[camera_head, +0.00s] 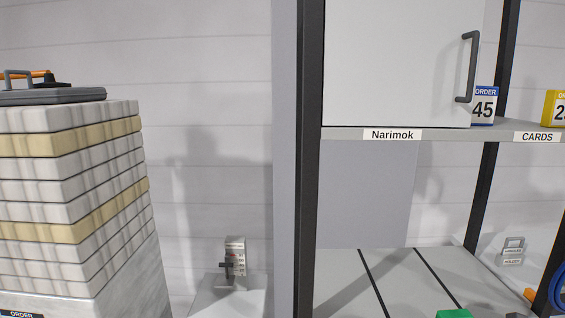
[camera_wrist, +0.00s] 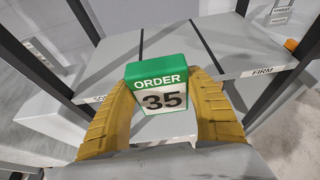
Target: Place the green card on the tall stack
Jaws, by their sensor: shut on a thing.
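The green card (camera_wrist: 161,92), marked "ORDER 35", is held upright between the two yellow ribbed fingers of my gripper (camera_wrist: 163,84) in the wrist view. The fingers are shut on its sides. In the head view only its green top (camera_head: 453,313) shows at the bottom edge; my gripper is below the picture there. A tall stack (camera_head: 75,190) of white and tan padded layers stands at the left of the head view, well apart from the card. A grey case (camera_head: 55,96) with a dark handle lies on its top, with something orange behind.
A lower shelf (camera_wrist: 205,45) with dark dividing lines lies beyond my gripper.

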